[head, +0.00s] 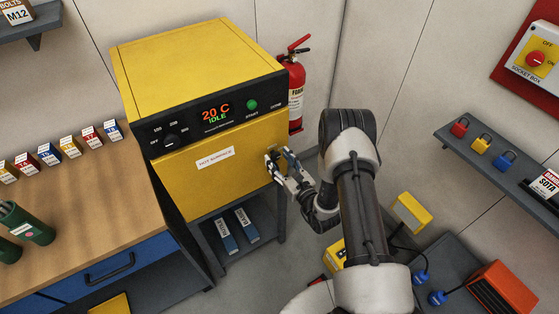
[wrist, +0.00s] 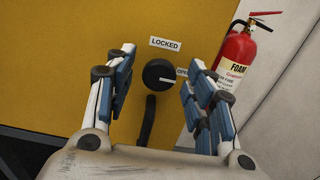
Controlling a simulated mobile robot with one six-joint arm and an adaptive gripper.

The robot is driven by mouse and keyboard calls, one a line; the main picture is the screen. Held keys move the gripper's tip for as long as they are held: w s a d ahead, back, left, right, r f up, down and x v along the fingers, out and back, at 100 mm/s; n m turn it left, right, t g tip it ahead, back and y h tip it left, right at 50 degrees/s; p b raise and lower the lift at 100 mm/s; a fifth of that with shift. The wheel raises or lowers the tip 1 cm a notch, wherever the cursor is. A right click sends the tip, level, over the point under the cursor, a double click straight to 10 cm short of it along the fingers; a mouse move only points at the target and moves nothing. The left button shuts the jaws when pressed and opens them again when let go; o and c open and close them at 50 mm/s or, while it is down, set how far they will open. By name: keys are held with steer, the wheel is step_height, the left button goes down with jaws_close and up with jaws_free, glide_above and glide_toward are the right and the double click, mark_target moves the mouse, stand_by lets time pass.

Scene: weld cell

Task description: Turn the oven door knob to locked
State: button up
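The yellow oven (head: 205,160) stands on a dark stand, with its door shut and a display reading "20 C IDLE". In the wrist view, the black round door knob (wrist: 160,75) sits on the yellow door (wrist: 60,60). Its white pointer line points right, toward the "OPEN" label (wrist: 182,71). A "LOCKED" label (wrist: 165,43) is above the knob. A black door handle (wrist: 147,120) hangs below it. My gripper (wrist: 160,78) is open, with one finger left of the knob and one to its right, neither clearly touching it. In the head view my gripper (head: 273,157) covers the knob.
A red fire extinguisher (head: 297,85) stands right of the oven, close to my right finger in the wrist view. A wooden workbench (head: 90,200) is at the left. A wall shelf with padlocks (head: 480,147) is at the right.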

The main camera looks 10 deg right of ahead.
steer(key=c, duration=0.9)
steer(key=shift+c, duration=0.2)
steer(key=shift+n, duration=0.3)
steer(key=n+b, duration=0.2)
steer(key=n, duration=0.2)
steer(key=shift+f, duration=0.1)
steer(key=n+b, duration=0.1)
steer(key=n, duration=0.4)
steer(key=shift+a+b, duration=0.1)
steer(key=shift+b, duration=0.3)
steer(key=n+b, duration=0.2)
steer(key=n, duration=0.2)
steer(key=shift+f, duration=0.15)
steer(key=shift+n+b, duration=0.95)
steer(key=shift+n, duration=1.15)
